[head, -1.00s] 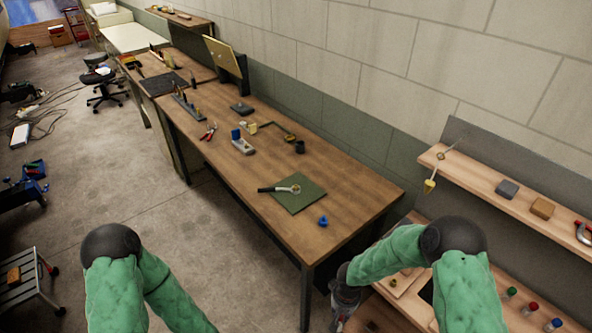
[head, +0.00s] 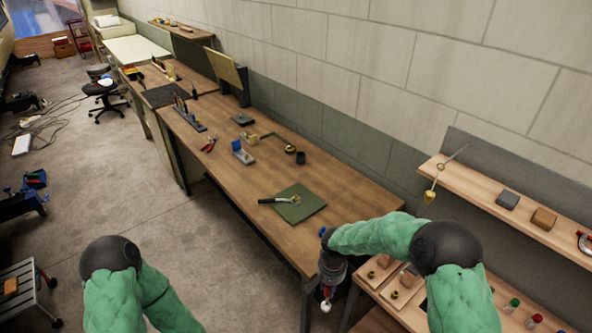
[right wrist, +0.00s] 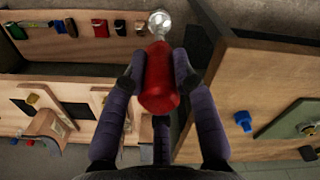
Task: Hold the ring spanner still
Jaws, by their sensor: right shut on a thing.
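My right gripper (head: 327,287) hangs beside the near right end of the long workbench. In the right wrist view its dark fingers (right wrist: 159,72) are closed around a red-handled tool (right wrist: 158,88) with a bright, shiny rounded end. That end also shows as a pale spot below the gripper in the head view. I cannot tell whether this tool is the ring spanner. My left gripper is out of view.
The long wooden workbench (head: 225,180) carries red pliers (head: 209,144), a blue-and-grey block (head: 242,153) and a dark cup (head: 300,157). A lower bench (head: 378,292) with small brass parts stands at right. A wall shelf (head: 480,192) hangs above it.

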